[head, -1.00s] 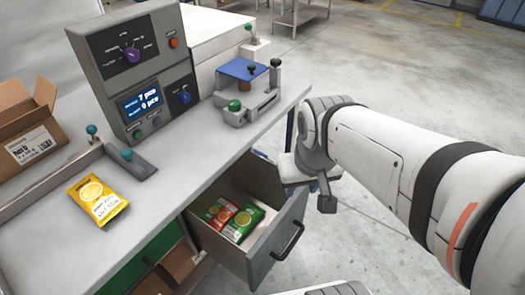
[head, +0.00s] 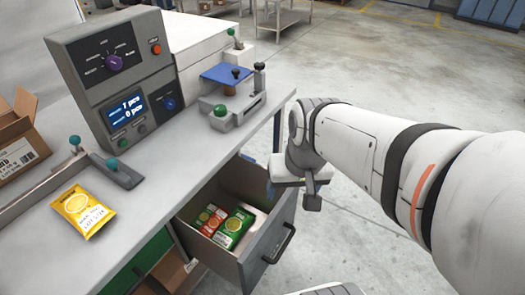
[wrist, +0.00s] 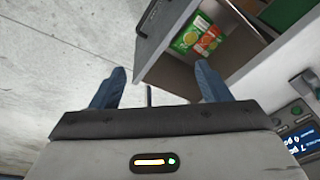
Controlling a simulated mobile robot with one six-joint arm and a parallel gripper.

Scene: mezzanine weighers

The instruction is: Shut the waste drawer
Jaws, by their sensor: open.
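The waste drawer (head: 254,262) is pulled out below the worktop, with a grey front and a dark bar handle (head: 280,246). Several green and red-orange packets (head: 233,227) lie inside it. In the wrist view the open drawer (wrist: 165,68) is at the upper right, its handle (wrist: 140,20) near the top. My gripper (head: 312,198) is beside the drawer's far right side, partly hidden by my own arm in the head view. In the wrist view its blue fingers (wrist: 160,86) are spread apart with nothing between them. I cannot tell whether it touches the drawer.
The grey worktop (head: 160,195) carries a control unit (head: 118,80), a yellow packet (head: 83,210), a weighing fixture with a blue plate (head: 226,74) and a cardboard box (head: 18,140). A lower compartment with a box (head: 170,270) is open at left. Concrete floor (head: 400,60) is free to the right.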

